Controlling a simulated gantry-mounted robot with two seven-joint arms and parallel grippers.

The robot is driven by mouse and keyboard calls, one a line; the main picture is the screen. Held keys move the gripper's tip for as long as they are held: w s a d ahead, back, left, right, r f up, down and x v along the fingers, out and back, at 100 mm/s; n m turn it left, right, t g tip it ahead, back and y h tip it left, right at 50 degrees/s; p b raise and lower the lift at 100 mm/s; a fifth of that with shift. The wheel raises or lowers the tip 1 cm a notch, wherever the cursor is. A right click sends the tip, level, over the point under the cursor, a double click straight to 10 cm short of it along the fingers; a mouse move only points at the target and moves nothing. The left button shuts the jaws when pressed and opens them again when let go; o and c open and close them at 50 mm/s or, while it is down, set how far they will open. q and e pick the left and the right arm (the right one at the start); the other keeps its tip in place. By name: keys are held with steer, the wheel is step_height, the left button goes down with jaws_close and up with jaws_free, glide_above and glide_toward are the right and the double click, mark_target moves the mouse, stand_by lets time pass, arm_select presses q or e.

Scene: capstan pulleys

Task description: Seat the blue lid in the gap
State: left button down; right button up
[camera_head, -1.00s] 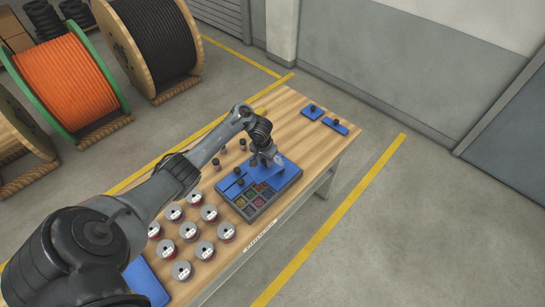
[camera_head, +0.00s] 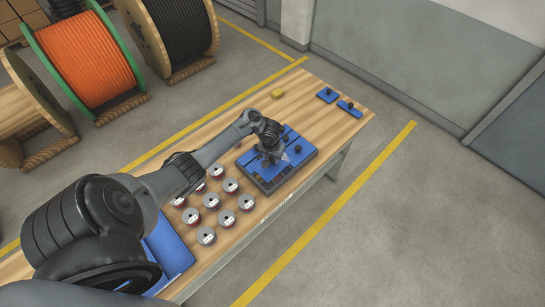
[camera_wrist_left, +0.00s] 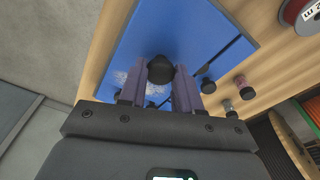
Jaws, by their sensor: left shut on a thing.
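My left gripper (camera_head: 272,158) is over the dark grey tray (camera_head: 292,179). In the left wrist view its fingers (camera_wrist_left: 160,80) are shut on the black knob (camera_wrist_left: 160,68) of a blue lid (camera_wrist_left: 185,40), which fills much of that view. The head view shows blue lids (camera_head: 250,158) with black knobs across most of the tray top. The arm and gripper hide part of the tray, and I cannot tell whether the held lid touches it or where the gap is. My right gripper is not in view.
Two small blue lids with knobs (camera_head: 327,95) (camera_head: 348,108) lie at the table's far right end. A yellow block (camera_head: 278,93) lies near the back edge. Several spools (camera_head: 230,185) stand left of the tray. A blue panel or bin (camera_head: 170,245) is at the near left.

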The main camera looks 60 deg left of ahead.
mark_target(272, 166)
arm_select(q)
steer(key=shift+w+d, duration=0.15)
steer(key=w+d+n, duration=0.2)
steer(key=w+d, duration=0.1)
steer(key=d, duration=0.3)
steer(key=s+a, duration=0.1)
steer(key=s+a+f+m+b, duration=0.1)
steer(key=s+a+m, duration=0.1)
steer(key=s, duration=0.1)
steer(key=shift+s+a+f, duration=0.1)
steer(key=shift+a+f, duration=0.2)
steer(key=shift+a, duration=0.1)
steer(key=shift+a+r+b, duration=0.15)
steer(key=shift+a+r, duration=0.15)
steer(key=shift+a, duration=0.3)
steer(key=shift+a+r+b, duration=0.15)
steer(key=shift+a+r, duration=0.1)
steer(key=shift+a, duration=0.35)
steer(key=shift+w+a+r, duration=0.1)
steer(key=shift+w+r, duration=0.1)
steer(key=shift+w, duration=0.2)
steer(key=shift+f+b, duration=1.9)
steer(key=shift+b, duration=0.65)
steer(key=shift+f+b, duration=0.45)
steer(key=shift+f, duration=1.05)
